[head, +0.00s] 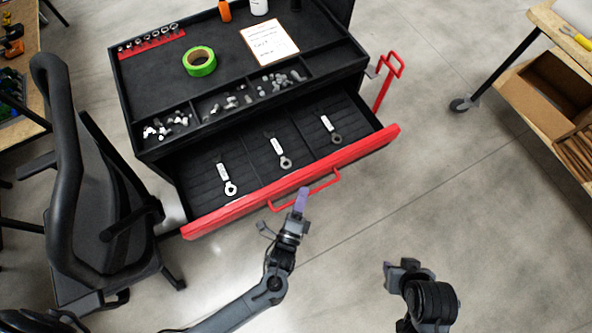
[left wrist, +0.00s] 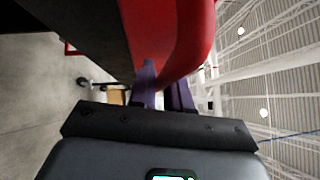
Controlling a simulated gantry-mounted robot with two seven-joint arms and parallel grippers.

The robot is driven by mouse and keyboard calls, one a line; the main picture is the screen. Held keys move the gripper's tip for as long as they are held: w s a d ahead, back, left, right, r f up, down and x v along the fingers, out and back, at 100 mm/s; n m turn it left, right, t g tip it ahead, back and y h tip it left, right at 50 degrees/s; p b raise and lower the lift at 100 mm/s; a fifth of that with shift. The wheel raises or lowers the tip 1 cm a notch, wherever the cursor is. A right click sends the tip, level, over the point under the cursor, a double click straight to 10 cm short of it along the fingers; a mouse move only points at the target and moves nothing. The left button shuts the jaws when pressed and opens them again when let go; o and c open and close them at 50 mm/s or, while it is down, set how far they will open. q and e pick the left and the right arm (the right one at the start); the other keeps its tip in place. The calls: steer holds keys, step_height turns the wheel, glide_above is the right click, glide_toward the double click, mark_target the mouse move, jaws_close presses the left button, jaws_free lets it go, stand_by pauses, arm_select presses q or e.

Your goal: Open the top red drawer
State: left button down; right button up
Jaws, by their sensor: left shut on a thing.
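The top red drawer (head: 220,217) of the black tool cart stands pulled out in the head view. Its front is red with a red bar handle (head: 325,185). Inside lie a few wrenches in separate sections. My left gripper (head: 301,196) is at the handle's left part, its purple fingers shut on it. In the left wrist view the purple fingers (left wrist: 163,95) meet the red handle (left wrist: 187,40), which fills the upper middle. My right gripper (head: 393,270) hangs at the lower right over bare floor, apart from the cart; its finger opening is unclear.
The cart top (head: 225,85) holds green tape (head: 199,61), a paper sheet (head: 269,42), a socket rail and small parts. A black chair (head: 85,190) stands close at the left. A workbench with a cardboard box (head: 545,92) is at the right. The floor before the drawer is clear.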

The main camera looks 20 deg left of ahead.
arm_select(q)
steer(key=s+d+p, duration=0.1)
steer(key=s+d, duration=0.4)
stand_by(0.4)
steer(key=c, duration=1.2)
jaws_free()
steer(key=shift+s, duration=0.15)
steer(key=s+f, duration=0.1)
steer(key=s, duration=0.9)
steer(key=shift+s+a+f+p, duration=0.2)
steer(key=shift+s+a+p, duration=0.05)
steer(key=shift+s+p, duration=0.1)
steer(key=shift+w, duration=0.1)
